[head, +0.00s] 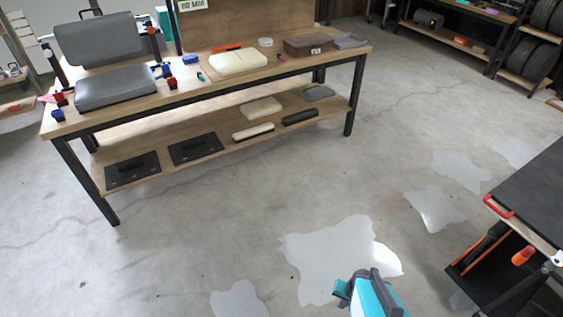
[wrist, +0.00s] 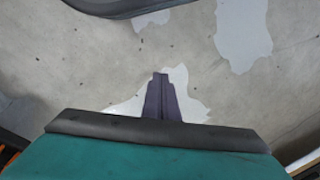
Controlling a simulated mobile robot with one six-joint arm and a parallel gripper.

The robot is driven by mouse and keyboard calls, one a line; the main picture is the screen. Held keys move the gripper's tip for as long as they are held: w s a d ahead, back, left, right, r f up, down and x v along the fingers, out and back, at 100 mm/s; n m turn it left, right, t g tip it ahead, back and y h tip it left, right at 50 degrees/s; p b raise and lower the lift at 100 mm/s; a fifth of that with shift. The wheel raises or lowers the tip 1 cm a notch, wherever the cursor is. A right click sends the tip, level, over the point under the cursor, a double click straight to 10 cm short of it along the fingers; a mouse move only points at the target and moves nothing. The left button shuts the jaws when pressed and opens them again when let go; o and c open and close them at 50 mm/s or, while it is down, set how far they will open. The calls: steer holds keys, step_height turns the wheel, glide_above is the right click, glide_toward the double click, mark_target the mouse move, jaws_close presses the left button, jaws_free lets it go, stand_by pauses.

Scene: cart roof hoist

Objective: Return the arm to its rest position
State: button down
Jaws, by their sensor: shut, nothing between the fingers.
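My gripper (wrist: 160,98) shows in the wrist view as two dark fingers closed together, with nothing between them, above the bare concrete floor. In the head view a teal and dark grey part of my arm (head: 373,295) shows at the bottom, right of centre. The fingertips are hard to make out there. The gripper touches nothing that I can see.
A workbench (head: 215,83) with a grey seat (head: 115,87), cream pads and small tools stands at the back left. A dark-topped cart (head: 535,190) with a red handle stands at the right edge. Shelves with tyres (head: 540,62) are at the far right. The floor between has pale patches (head: 325,255) and is clear.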

steer(key=s+a+n+g+p, duration=0.2)
steer(key=s, duration=0.5)
steer(key=shift+r, duration=0.3)
stand_by(0.4)
steer(key=shift+a, duration=0.1)
steer(key=shift+w+a, duration=0.15)
steer(key=s+a+r+n+g, duration=0.2)
steer(key=s+a+r+g, duration=0.1)
steer(key=r, duration=0.3)
steer(key=shift+s+r+g+h, duration=0.4)
steer(key=shift+s+g, duration=0.3)
steer(key=shift+s, duration=0.1)
